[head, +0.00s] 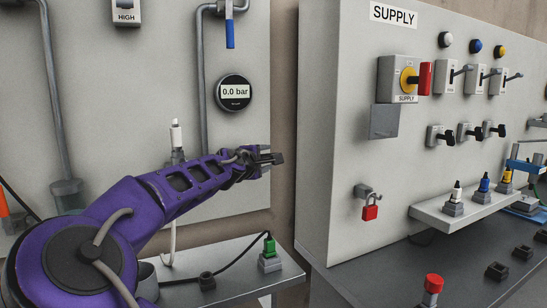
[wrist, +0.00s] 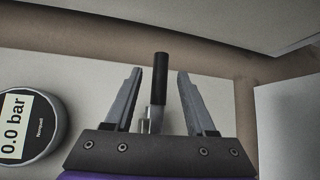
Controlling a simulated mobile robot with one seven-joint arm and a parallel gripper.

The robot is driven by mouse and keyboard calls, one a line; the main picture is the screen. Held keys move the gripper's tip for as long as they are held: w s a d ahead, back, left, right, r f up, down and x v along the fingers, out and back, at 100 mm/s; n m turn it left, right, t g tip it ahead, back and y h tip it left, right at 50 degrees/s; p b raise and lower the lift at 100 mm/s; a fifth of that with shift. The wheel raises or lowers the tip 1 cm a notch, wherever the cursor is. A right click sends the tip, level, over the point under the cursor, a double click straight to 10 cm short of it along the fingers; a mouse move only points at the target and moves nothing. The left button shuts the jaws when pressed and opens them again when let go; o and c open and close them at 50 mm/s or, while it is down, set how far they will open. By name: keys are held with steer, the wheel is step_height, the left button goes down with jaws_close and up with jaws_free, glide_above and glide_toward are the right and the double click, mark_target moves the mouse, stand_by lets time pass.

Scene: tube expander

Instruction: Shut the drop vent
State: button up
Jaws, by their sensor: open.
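A lever with a black grip (wrist: 160,78) and a bare metal stem shows in the wrist view, and I take it to be the drop vent's handle. My gripper (wrist: 160,73) is open, with one finger on each side of the lever. I see gaps between the grip and both fingers. In the head view my gripper (head: 271,157) is at the right edge of the left panel, below the round gauge. The lever cannot be made out there, and no label for the drop vent is readable.
The pressure gauge (head: 235,92) reads 0.0 bar; it also shows in the wrist view (wrist: 30,125). A blue-handled valve (head: 230,32) is above it. The supply cabinet (head: 325,130) stands close on the right, beyond a narrow gap. A green plug (head: 269,246) is on the bench below.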

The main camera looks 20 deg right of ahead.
steer(key=x, duration=0.6)
steer(key=shift+w+d, duration=0.15)
steer(key=shift+d, duration=0.1)
steer(key=shift+f, duration=0.1)
jaws_close()
stand_by(1.1)
